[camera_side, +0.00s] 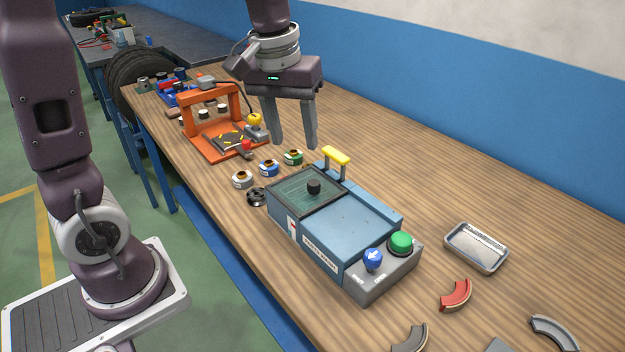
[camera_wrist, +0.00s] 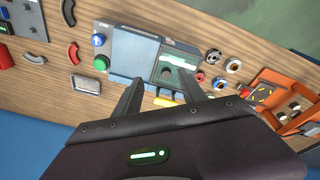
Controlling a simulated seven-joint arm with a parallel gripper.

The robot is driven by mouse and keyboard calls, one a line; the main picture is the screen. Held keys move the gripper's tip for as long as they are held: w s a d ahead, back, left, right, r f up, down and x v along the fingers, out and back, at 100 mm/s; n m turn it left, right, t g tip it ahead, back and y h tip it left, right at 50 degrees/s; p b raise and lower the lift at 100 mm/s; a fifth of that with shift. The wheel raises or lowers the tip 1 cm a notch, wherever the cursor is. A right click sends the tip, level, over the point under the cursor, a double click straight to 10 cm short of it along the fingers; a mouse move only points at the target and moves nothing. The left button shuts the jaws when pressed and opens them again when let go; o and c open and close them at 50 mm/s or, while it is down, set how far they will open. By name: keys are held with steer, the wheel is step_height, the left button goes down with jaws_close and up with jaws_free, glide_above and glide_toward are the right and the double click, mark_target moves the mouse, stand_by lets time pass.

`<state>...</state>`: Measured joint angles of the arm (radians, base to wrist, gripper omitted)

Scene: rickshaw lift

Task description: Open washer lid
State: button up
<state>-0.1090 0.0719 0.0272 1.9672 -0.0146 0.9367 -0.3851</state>
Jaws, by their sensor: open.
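The washer (camera_side: 325,235) is a blue-grey box on the wooden bench, with a label on its front side. Its lid (camera_side: 306,192) is a dark greenish see-through panel with a black knob (camera_side: 314,187) on top, and it looks closed. The lid also shows in the wrist view (camera_wrist: 174,71). My gripper (camera_side: 293,146) is open and empty, pointing down above the bench, behind and above the lid and apart from it. In the wrist view its two fingers (camera_wrist: 161,90) spread toward the washer. A yellow-topped handle (camera_side: 336,156) stands at the washer's back edge.
Green (camera_side: 400,243) and blue (camera_side: 373,259) knobs sit on the washer's right end. A metal tray (camera_side: 476,247) and a red curved piece (camera_side: 456,295) lie to the right. The bench behind the washer is clear.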

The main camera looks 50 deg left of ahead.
mark_target(314, 183)
steer(key=w+a+f+n, duration=0.1)
steer(key=w+f, duration=0.1)
steer(key=w+a+f+n+g, duration=0.1)
steer(key=w+f, duration=0.1)
steer(key=f, duration=0.1)
steer(key=w+a+f, duration=0.1)
steer(key=w+f, duration=0.2)
steer(key=shift+a+n+g, duration=0.15)
steer(key=shift+n+g, duration=0.25)
step_height(314, 183, down, 8)
steer(key=shift+w+r, duration=0.15)
steer(key=shift+r, duration=0.1)
steer(key=shift+c, duration=0.2)
jaws_close()
